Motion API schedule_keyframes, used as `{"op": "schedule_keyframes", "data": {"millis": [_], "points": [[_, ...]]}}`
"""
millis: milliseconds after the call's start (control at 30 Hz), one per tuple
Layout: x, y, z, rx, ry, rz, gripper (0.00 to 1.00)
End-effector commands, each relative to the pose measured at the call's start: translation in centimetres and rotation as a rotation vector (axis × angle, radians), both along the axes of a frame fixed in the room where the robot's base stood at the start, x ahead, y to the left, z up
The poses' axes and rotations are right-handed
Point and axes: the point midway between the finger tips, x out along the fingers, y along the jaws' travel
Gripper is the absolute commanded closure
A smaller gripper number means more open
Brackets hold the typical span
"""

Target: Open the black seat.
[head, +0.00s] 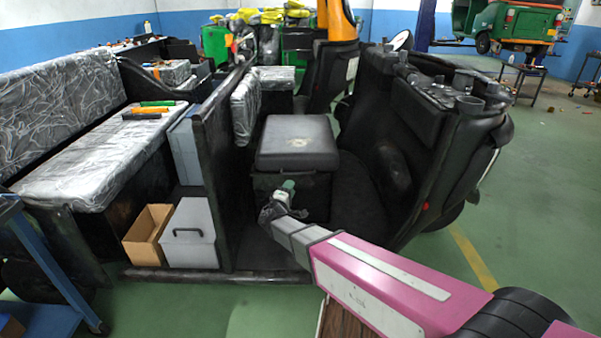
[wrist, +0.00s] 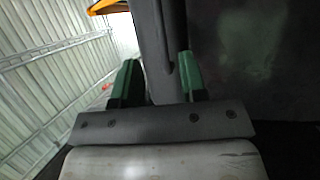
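The black seat (head: 297,143) is a padded square cushion with a pale worn patch on top. It lies flat and closed on a black box (head: 317,198) in the middle of the rickshaw. My gripper (head: 283,190) is in front of the box, just below the seat's front edge. In the wrist view its two green fingers (wrist: 157,80) are spread apart. A dark grey strip (wrist: 152,35), which looks like the seat's edge, runs up between them. I cannot tell whether either finger touches it. A dark surface (wrist: 240,50) fills the right side there.
A black partition (head: 215,160) stands left of the seat. Beyond it are a grey case (head: 190,235), a cardboard box (head: 147,235) and a plastic-covered bench (head: 95,165). The black rickshaw front (head: 440,130) stands to the right.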

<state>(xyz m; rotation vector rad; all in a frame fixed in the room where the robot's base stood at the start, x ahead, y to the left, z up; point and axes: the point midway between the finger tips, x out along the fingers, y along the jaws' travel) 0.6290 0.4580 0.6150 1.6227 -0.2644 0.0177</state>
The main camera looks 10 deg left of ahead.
Motion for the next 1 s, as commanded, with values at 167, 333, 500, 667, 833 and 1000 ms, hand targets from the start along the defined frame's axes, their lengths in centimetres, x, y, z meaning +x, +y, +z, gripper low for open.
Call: {"op": "schedule_keyframes", "data": {"millis": [167,333,500,667,833,1000], "points": [[2.9,-0.4,0.4,-0.001,0.0,-0.002,0.61],[5.9,-0.9,1.0,0.0,-0.001,-0.002,0.61],[8.2,-1.3,1.3,0.0,0.001,-0.001,0.61],[9.4,-1.5,1.6,-0.001,0.0,-0.002,0.61],[9.7,-1.6,1.7,-0.001,0.001,0.0,0.61],[9.7,-1.6,1.7,-0.001,0.001,0.0,0.61]]}}
